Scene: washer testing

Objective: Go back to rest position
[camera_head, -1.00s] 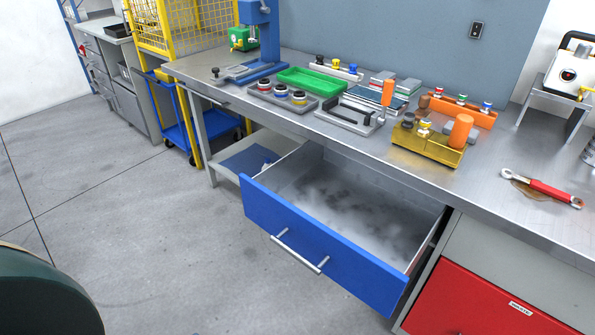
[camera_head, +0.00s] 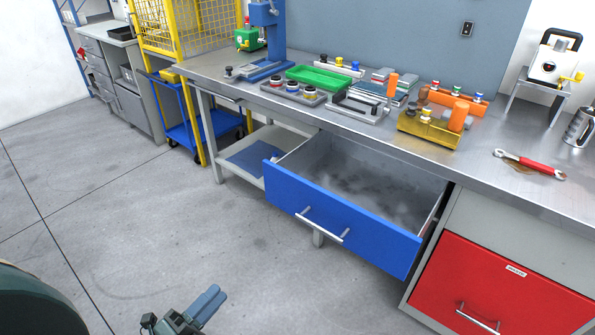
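My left gripper (camera_head: 211,301) is at the bottom of the head view, over the bare floor and in front of the open blue drawer (camera_head: 340,221). Its two blue-grey fingers lie close together, with nothing seen between them. It is well apart from the drawer and the workbench. My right gripper is not in view. The blue drawer is pulled out of the bench and looks empty, with a stained grey bottom.
The steel workbench (camera_head: 400,160) holds a green tray (camera_head: 318,78), a yellow block (camera_head: 428,130), an orange holder (camera_head: 455,102) and a red-handled wrench (camera_head: 530,165). A red drawer (camera_head: 490,285) is shut. A blue cart (camera_head: 205,130) stands left. The floor at left is clear.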

